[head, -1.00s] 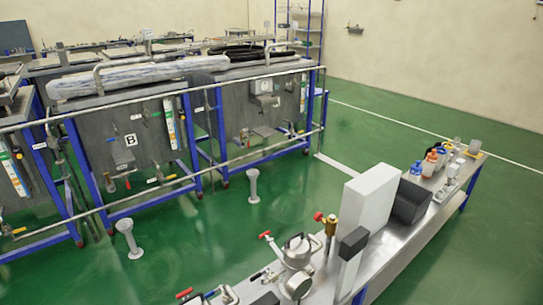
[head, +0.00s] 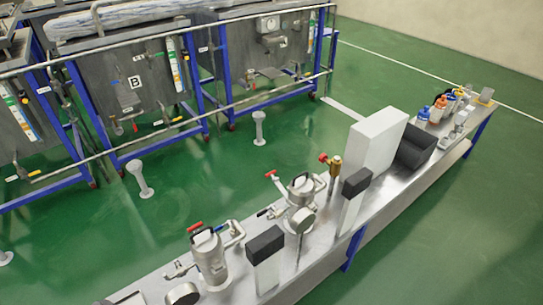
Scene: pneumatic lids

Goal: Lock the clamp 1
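Two metal lidded vessels with loop handles stand on the long steel bench: a nearer vessel (head: 210,257) at the lower middle and a farther vessel (head: 303,190) up and right of it. Each has piping beside it with a red-handled valve: the near red handle (head: 194,227) and the far red handle (head: 271,174). Small clamp parts at the lids are too small to make out, and I cannot tell which is clamp 1 or whether it is locked. Neither of my grippers is in view.
The steel bench (head: 325,240) runs from lower left to upper right. It carries white blocks with dark tops (head: 265,246), a tall white box (head: 375,143), a dark bin (head: 415,147) and several bottles.

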